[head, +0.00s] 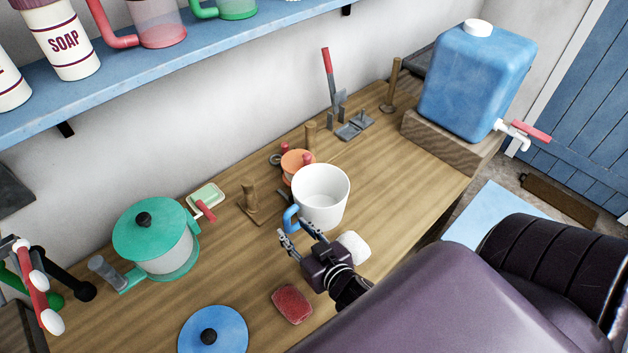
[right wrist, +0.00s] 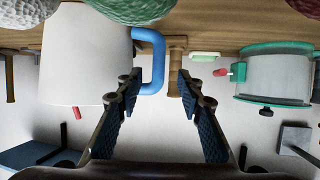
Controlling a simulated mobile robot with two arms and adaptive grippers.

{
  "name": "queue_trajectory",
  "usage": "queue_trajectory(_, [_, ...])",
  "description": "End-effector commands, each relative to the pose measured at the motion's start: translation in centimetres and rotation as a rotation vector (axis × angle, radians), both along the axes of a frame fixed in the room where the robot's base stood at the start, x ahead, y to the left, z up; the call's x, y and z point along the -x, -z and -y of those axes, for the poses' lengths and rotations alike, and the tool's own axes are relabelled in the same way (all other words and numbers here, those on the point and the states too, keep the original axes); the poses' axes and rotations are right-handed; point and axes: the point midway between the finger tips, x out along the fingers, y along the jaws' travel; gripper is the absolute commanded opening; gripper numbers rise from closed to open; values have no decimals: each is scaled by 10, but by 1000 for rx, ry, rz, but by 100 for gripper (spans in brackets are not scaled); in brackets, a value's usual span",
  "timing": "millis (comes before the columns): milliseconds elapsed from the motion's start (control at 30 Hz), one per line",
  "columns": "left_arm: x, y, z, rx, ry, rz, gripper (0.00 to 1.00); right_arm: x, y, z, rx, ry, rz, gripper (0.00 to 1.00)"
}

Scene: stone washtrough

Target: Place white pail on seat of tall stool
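The white pail (head: 321,196) is an open, empty-looking tub with a blue side handle (head: 290,217); it stands upright on the wooden bench. In the right wrist view the pail (right wrist: 84,55) fills the upper left, its blue handle (right wrist: 154,60) pointing right. My right gripper (head: 299,232) is open beside the handle. In the right wrist view its two fingertips (right wrist: 158,82) are spread, with the handle just ahead, nearer the left finger. I see no grasp. A pale blue flat surface (head: 497,213) right of the bench may be the stool seat; its legs are hidden. My left gripper is out of view.
On the bench (head: 420,165), an orange pot (head: 296,163), wooden pegs and a white block (head: 353,247) stand close to the pail. A red sponge (head: 292,304), blue lid (head: 212,331) and green-lidded pot (head: 152,236) lie leftward. A blue water tank (head: 476,75) stands at the right end.

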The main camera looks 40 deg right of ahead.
Motion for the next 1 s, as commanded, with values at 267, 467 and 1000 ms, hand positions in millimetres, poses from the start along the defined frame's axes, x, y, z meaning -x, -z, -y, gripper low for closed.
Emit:
queue_trajectory(267, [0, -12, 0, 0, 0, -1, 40, -31, 13, 4, 1, -1, 2, 34])
queue_trajectory(467, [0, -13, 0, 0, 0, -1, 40, -36, 16, 4, 1, -1, 2, 34])
queue_trajectory(1000, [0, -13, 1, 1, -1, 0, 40, -36, 16, 4, 1, 0, 1, 0])
